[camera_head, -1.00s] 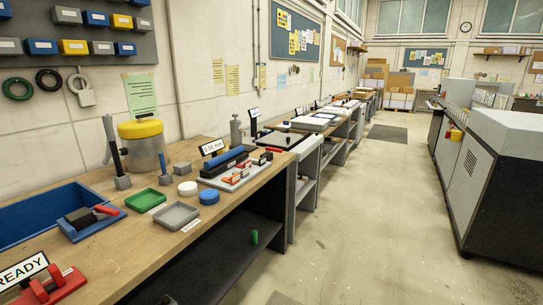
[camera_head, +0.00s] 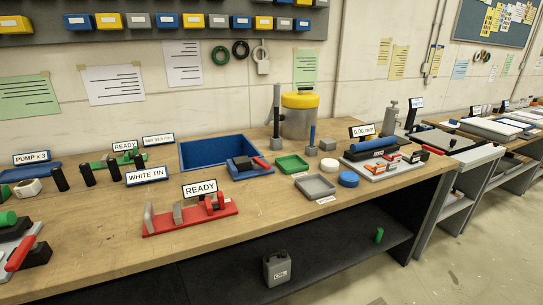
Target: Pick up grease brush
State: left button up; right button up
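A taller grey post with a dark lever (camera_head: 276,112) stands left of the tin. Neither of my grippers is in view.
The wooden bench (camera_head: 95,245) holds a blue tray (camera_head: 215,150), a green tray (camera_head: 291,163), a grey tray (camera_head: 315,187), a red fixture (camera_head: 190,217) and several small fixtures. A grey can (camera_head: 277,269) sits on the lower shelf. Open floor (camera_head: 440,270) lies at right.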

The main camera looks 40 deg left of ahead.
aim_at(311, 140)
jog(key=i+u, duration=0.5)
jog(key=i+l+u, duration=0.15)
jog(key=i+u, duration=0.3)
